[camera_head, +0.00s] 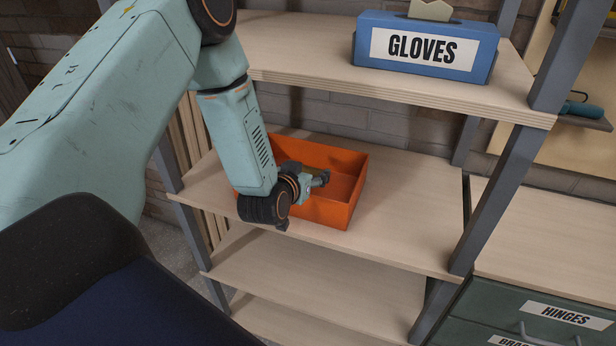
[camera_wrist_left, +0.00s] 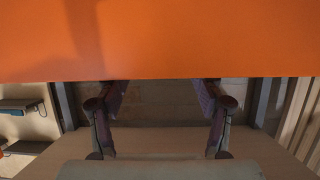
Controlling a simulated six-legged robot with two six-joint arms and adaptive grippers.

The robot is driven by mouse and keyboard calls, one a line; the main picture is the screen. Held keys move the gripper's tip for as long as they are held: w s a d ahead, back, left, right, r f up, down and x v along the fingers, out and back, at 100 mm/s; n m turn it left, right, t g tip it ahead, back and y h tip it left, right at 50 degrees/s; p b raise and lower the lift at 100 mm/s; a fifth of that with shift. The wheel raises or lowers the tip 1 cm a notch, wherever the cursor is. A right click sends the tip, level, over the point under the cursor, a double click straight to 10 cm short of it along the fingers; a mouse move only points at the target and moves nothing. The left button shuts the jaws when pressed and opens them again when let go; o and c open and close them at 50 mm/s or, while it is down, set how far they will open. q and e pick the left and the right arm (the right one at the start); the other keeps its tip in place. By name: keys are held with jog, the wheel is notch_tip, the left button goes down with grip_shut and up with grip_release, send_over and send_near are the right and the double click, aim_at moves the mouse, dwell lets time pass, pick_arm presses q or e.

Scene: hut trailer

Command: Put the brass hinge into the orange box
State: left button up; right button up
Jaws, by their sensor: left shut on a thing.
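The orange box (camera_head: 345,215) stands open on the middle shelf in the head view. Its orange surface (camera_wrist_left: 160,40) fills the top of the left wrist view. My left gripper (camera_head: 320,179) reaches over the box's left side, with its fingers within the box's outline. In the wrist view its two fingers (camera_wrist_left: 160,98) stand apart, just below the orange edge. The gripper is shut on the brass hinge, of which only a small brownish-yellow bit (camera_head: 309,166) shows beside the fingers. The rest of the hinge is hidden. My right gripper is not in view.
The upper shelf (camera_head: 300,60) overhangs the box and holds a blue GLOVES box (camera_head: 480,60). Grey posts (camera_head: 485,205) frame the shelf. Free shelf board (camera_head: 410,215) lies right of the orange box. A green drawer cabinet labelled HINGES (camera_head: 490,305) stands at the lower right.

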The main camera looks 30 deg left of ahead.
pick_arm(q)
jog(key=shift+f, duration=0.6)
jog(key=shift+s+a+f, duration=0.1)
jog(key=shift+a, duration=0.2)
jog(key=shift+d+f+b, duration=0.25)
jog(key=shift+f+b, duration=0.05)
jog(key=shift+f, duration=0.05)
jog(key=shift+a+f, duration=0.15)
jog(key=shift+f, duration=0.15)
jog(key=o, duration=1.1)
jog(key=shift+o, duration=0.6)
